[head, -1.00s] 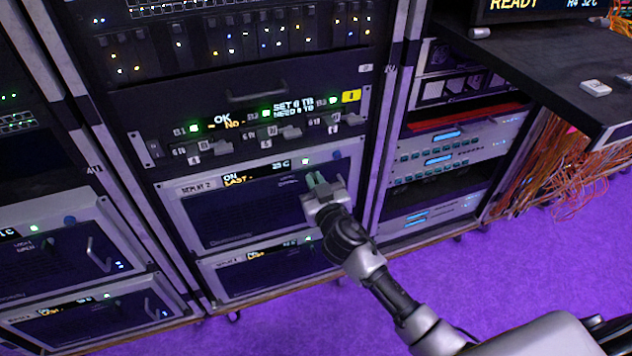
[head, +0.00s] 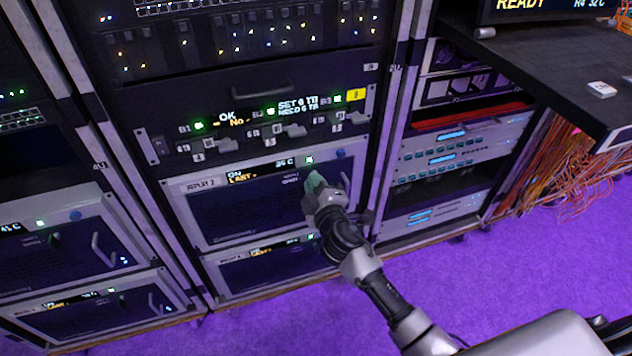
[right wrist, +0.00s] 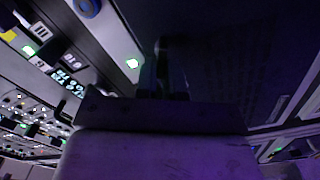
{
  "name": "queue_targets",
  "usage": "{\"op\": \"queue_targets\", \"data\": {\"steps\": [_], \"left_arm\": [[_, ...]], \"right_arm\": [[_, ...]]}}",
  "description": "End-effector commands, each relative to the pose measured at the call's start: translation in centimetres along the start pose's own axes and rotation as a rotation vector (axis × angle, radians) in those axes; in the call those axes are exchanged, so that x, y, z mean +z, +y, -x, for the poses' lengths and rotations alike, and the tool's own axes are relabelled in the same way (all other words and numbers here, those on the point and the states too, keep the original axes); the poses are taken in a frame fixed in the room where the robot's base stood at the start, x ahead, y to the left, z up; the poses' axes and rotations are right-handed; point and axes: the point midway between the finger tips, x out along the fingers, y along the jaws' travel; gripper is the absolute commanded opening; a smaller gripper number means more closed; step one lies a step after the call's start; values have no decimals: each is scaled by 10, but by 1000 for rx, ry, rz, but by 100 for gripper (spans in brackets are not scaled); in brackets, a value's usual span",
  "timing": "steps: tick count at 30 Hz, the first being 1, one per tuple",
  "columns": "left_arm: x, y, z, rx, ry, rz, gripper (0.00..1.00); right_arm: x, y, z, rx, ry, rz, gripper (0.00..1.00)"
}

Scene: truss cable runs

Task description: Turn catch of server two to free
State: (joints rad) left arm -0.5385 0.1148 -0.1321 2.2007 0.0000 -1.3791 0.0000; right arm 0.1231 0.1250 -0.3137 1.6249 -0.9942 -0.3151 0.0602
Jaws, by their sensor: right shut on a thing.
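Server two (head: 187,208), labelled what looks like REPLAY 2, is a grey-framed unit with a dark front in the middle rack. Its small screen (head: 248,174) reads ON, and a green light (head: 309,160) glows at its upper right. My right gripper (head: 316,182) is at the right part of its front, just below that light, shut on the catch. The gripper hides most of the catch in the head view. In the right wrist view a dark upright piece, seemingly the catch (right wrist: 163,72), shows at the fingers; its exact angle is unclear. My left gripper is not in view.
Above is a drive panel (head: 160,112) with several small levers and a yellow tag (head: 356,95). A similar server (head: 233,275) sits below. A dark shelf (head: 560,75) juts out at the right, over orange cables (head: 565,170). Purple floor is clear in front.

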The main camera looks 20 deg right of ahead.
Motion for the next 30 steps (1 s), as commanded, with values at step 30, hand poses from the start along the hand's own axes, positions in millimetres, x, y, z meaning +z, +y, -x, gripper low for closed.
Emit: {"op": "queue_targets", "data": {"steps": [30], "left_arm": [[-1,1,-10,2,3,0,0]], "right_arm": [[1,-7,0,-1,2,516,0]]}}
